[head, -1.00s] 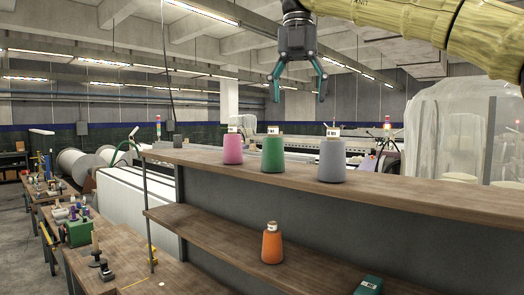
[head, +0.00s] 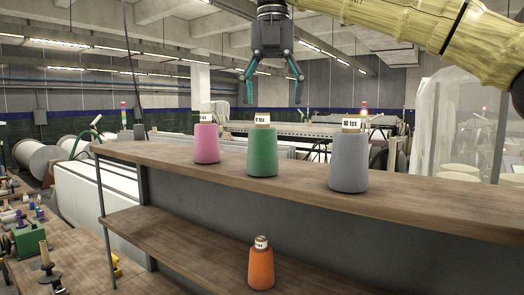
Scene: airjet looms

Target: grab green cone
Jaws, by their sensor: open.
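The green cone (head: 262,155) stands upright on the wooden top shelf (head: 420,194), between a pink cone (head: 206,145) on its left and a grey cone (head: 348,165) on its right. A white label with dark print sits at its top. My gripper (head: 272,101) hangs pointing down, its teal-tipped fingers spread wide and empty. In the picture it is above the green cone, with a gap between the fingertips and the cone's top. How far it is in depth from the cone I cannot tell.
An orange cone (head: 261,267) stands on the lower shelf (head: 180,245). A workbench (head: 85,262) at the left holds a green box (head: 28,238) and small spools. Looms stand behind. Bare shelf lies right of the grey cone.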

